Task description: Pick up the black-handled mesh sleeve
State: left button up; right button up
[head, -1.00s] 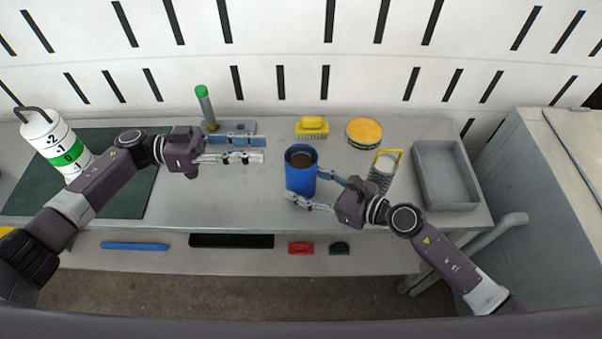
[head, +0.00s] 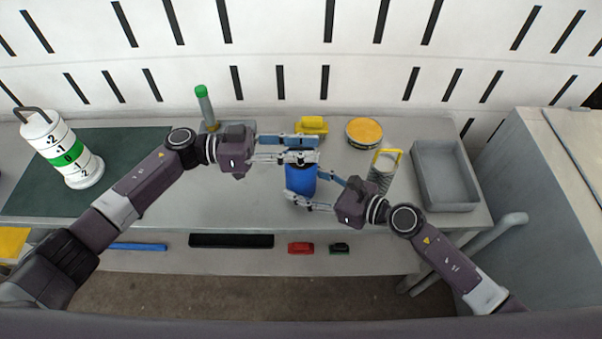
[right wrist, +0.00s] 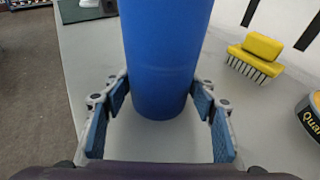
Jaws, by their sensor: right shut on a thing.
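A blue cylinder (head: 300,182) stands upright near the middle of the table. My right gripper (head: 323,193) is shut on it from the right; in the right wrist view the fingers (right wrist: 160,125) sit on both sides of the blue cylinder (right wrist: 165,60). My left gripper (head: 317,148) is open over the cylinder's top and hides its mouth. I see no black-handled mesh sleeve. A white numbered cylinder with a black handle (head: 66,152) stands far left on a dark green mat (head: 140,150).
A yellow brush (head: 311,126) and a round yellow-topped tin (head: 364,132) are at the back. A grey tray (head: 447,196) is at the right end. A green-capped tube (head: 206,108) stands behind my left gripper. Small items lie on the lower shelf (head: 270,258). The front left tabletop is clear.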

pick_arm(q)
jog(key=shift+a, duration=0.1)
grip_shut()
jog(key=shift+r, duration=0.15)
dwell(0.4)
notch_tip(320, 180, up, 18)
dwell(0.4)
pick_arm(e)
jog(key=o, duration=1.4)
jog(key=shift+c, duration=0.2)
